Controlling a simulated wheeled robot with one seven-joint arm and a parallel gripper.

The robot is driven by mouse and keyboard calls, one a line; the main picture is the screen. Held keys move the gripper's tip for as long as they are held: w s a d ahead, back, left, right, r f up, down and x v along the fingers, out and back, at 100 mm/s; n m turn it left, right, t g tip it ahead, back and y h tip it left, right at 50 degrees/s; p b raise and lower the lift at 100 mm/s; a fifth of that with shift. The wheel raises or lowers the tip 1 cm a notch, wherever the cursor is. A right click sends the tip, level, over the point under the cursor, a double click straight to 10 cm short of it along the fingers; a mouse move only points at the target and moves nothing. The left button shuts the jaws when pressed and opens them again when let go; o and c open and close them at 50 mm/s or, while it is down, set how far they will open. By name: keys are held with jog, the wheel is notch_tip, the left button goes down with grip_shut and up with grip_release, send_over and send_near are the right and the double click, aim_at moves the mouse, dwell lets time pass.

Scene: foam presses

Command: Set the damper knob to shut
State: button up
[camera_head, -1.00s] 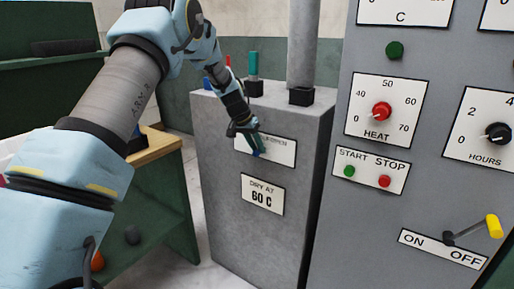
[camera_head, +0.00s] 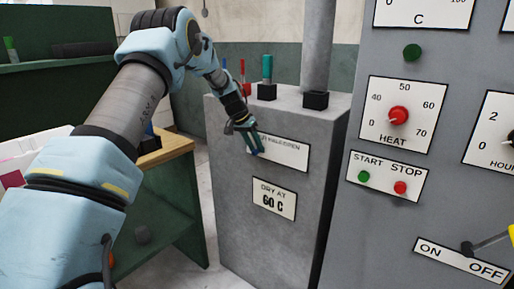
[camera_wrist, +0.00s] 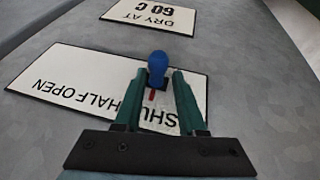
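The damper knob (camera_wrist: 157,68) is a blue rounded knob in the wrist view, with a red mark below it. It stands at a white label plate (camera_wrist: 75,85) whose words SHUT, HALF and OPEN appear upside down. The red mark lies by SHUT, which my fingers partly cover. In the head view my gripper (camera_head: 254,146) is at the left end of this plate, on the front of a grey cabinet (camera_head: 235,200). My gripper's two fingers (camera_wrist: 158,84) stand on either side of the knob. I cannot tell whether they press on it.
A DRY AT 60 C plate (camera_head: 273,199) is below. Red and teal handles (camera_head: 267,68) and a grey pipe (camera_head: 317,45) stand on the cabinet. A control panel (camera_head: 385,235) with a red HEAT knob (camera_head: 398,116) is at right, a green bench (camera_head: 165,205) at left.

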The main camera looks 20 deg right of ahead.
jog(key=o, duration=0.3)
jog(key=shift+o, duration=0.2)
jog(key=shift+r, duration=0.1)
jog(key=b+v, duration=0.2)
jog(key=v, duration=0.8)
jog(key=shift+a+r, duration=0.25)
jog(key=shift+a, duration=0.1)
jog(key=s+a+f+n+y, duration=0.1)
jog(key=s+a+n+y, duration=0.2)
jog(key=a, duration=1)
jog(key=s+a+f+n+y, duration=0.1)
jog(key=s+a+f+n, duration=0.2)
jog(key=s+a, duration=0.8)
jog(key=s+a+f+n+t, duration=0.1)
jog(key=s+a+n, duration=0.3)
jog(key=s+a, duration=0.8)
jog(key=shift+a+f+n+y+p, duration=0.3)
jog(key=shift+a+f+y+p, duration=0.15)
jog(key=shift+a+f, duration=0.45)
